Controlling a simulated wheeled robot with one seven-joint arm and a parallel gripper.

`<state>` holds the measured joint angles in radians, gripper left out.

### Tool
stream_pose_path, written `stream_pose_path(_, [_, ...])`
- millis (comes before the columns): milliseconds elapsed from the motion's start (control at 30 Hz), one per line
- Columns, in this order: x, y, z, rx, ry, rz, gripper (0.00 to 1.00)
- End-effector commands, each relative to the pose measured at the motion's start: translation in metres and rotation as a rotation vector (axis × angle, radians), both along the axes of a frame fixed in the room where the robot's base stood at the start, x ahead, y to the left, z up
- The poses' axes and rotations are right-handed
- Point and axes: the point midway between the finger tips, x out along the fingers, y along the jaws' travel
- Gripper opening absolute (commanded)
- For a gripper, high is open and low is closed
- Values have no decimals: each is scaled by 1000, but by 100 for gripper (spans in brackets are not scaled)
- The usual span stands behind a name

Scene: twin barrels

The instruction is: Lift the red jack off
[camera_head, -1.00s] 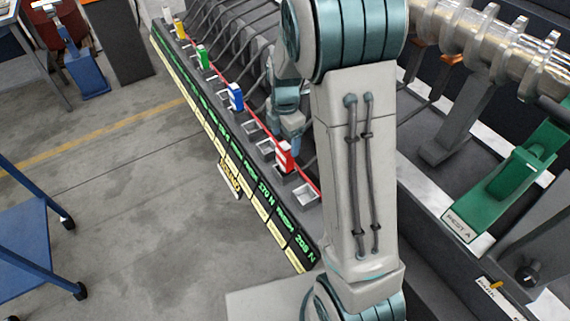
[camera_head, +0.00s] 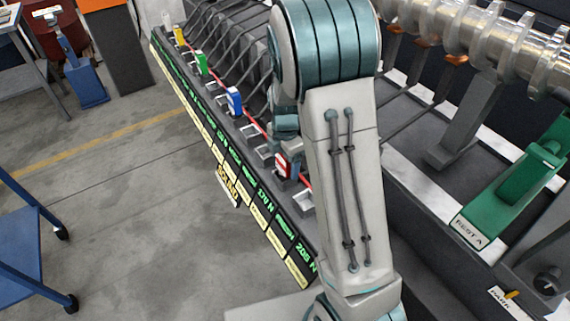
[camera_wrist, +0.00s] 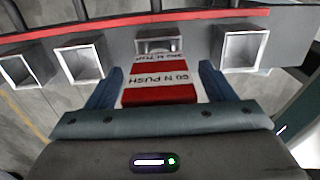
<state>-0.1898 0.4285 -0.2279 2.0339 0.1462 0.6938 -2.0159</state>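The red jack (camera_head: 283,165), with a white label band, stands in the row of sockets on the dark console (camera_head: 319,243). In the wrist view the red jack (camera_wrist: 160,92) lies between my gripper's two blue fingers (camera_wrist: 160,88). Its label ends in "N PUSH". A narrow gap seems to show on each side of it, so the fingers look open around it; contact is hard to judge. In the head view my gripper (camera_head: 287,128) is at the jack, partly hidden by my arm. The jack's lower end is hidden.
Blue (camera_head: 234,100), green (camera_head: 201,64) and yellow (camera_head: 179,36) jacks stand farther along the row. Empty sockets (camera_wrist: 240,47) flank the red jack. A blue cart (camera_head: 25,245) stands at left. A green rest (camera_head: 515,190) and metal shaft are at right.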

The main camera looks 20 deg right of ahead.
Motion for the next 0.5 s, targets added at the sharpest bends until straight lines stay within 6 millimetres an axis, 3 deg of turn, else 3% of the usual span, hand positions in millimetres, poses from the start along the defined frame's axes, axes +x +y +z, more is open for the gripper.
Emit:
stream_pose_path(33, [0,0,0,0,0,0,65])
stream_pose_path(200, [0,0,0,0,0,0,20])
stream_pose_path(500, [1,0,3,1,-2,-1,20])
